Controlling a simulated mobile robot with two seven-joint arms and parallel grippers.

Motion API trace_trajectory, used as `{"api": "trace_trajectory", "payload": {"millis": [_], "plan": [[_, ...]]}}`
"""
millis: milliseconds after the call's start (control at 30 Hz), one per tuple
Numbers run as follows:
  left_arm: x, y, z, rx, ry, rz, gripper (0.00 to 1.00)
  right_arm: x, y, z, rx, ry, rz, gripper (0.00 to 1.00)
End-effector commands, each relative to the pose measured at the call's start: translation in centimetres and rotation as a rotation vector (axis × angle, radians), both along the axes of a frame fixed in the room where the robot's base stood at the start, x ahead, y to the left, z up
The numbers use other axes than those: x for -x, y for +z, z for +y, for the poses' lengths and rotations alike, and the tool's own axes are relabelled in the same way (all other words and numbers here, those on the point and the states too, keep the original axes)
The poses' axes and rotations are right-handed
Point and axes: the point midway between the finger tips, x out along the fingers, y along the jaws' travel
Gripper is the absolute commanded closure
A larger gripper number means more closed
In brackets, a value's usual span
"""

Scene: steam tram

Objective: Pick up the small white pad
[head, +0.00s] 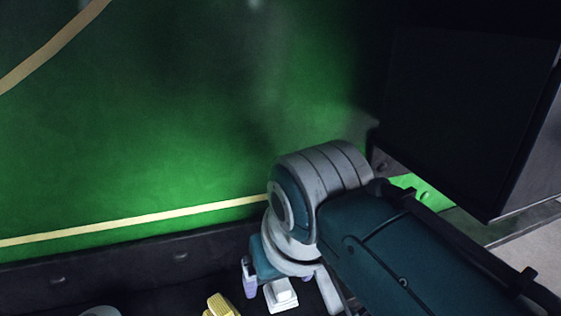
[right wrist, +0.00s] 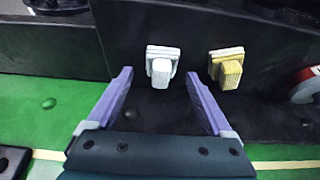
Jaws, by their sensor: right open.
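The small white pad (right wrist: 162,62) sits on a dark surface in the right wrist view, a little beyond my right gripper (right wrist: 160,92) and roughly centred between its two purple fingers. The fingers are spread apart and nothing is between their tips. In the head view the white pad (head: 281,294) shows near the bottom edge, just below my right gripper (head: 290,288). Part of the gripper is hidden behind its own wrist. My left gripper is in neither view.
A yellow pad (right wrist: 228,68) lies close to the right of the white one in the right wrist view; it also shows in the head view (head: 221,305). A red and white round thing (right wrist: 306,85) is at the right edge. A green wall (head: 130,130) rises behind the dark surface.

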Motion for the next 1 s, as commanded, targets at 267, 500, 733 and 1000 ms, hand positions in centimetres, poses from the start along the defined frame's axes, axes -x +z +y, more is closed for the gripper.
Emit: {"api": "trace_trajectory", "payload": {"millis": [267,500,733,1000], "plan": [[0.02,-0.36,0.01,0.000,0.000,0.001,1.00,-0.24,-0.65,0.12,-0.002,-0.001,-0.001,0.15],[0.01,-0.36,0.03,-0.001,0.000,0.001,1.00,-0.23,-0.64,0.12,-0.001,0.000,0.000,0.35],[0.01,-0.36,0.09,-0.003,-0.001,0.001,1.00,-0.23,-0.64,0.12,-0.001,0.000,0.000,0.61],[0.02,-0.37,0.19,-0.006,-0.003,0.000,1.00,-0.22,-0.65,0.12,-0.001,0.000,0.000,0.92]]}}
